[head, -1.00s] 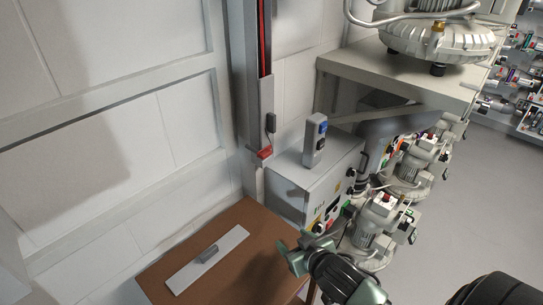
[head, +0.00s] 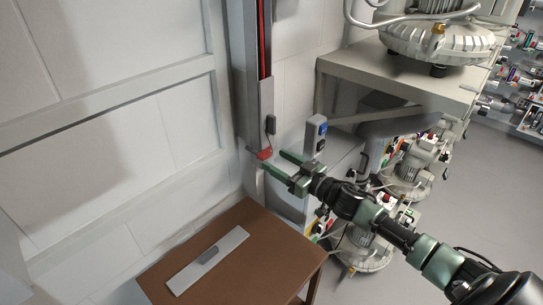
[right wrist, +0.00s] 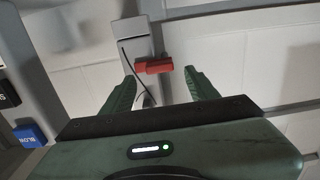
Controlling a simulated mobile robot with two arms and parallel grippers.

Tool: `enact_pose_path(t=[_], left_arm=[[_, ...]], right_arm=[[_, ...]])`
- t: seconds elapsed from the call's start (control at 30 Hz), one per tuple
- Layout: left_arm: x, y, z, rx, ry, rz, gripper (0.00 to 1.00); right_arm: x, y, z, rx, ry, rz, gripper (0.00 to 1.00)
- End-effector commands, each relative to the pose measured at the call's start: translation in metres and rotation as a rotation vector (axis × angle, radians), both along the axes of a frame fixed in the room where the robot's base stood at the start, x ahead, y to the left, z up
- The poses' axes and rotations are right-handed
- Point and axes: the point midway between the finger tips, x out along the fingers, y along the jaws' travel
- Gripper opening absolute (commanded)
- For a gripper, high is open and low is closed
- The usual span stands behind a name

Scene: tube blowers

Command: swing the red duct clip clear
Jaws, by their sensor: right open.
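The small red duct clip (head: 264,154) sits at the lower end of the grey vertical duct (head: 257,105) on the wall. My right gripper (head: 275,161) is open, with its fingertips just short of the clip on its right side. In the right wrist view, the red clip (right wrist: 154,66) shows just beyond and between the two green fingertips, and nothing is seen held. Whether a finger touches it I cannot tell. My left gripper is not in view.
A brown table (head: 255,235) with a grey plate (head: 207,260) is below. Blowers and a shelf (head: 400,80) are to the right.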

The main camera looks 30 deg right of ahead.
Motion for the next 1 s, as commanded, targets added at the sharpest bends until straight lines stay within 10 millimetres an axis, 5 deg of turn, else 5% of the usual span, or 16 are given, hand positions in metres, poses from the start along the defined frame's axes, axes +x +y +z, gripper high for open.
enact_pose_path(t=[0.2,0.53,0.57,0.77,1.0], left_arm=[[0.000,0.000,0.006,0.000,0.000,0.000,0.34],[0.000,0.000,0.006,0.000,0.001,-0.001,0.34],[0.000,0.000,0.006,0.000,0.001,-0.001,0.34],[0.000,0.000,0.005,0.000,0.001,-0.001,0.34],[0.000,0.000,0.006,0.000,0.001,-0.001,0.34]], right_arm=[[0.024,0.008,0.001,0.001,-0.001,-0.001,0.59],[0.028,0.011,0.000,0.001,0.001,0.000,0.59],[0.028,0.010,0.000,0.001,0.001,0.000,0.56],[0.028,0.010,0.000,0.001,0.001,0.000,0.01],[0.028,0.010,0.000,-0.012,-0.004,0.000,0.00]])
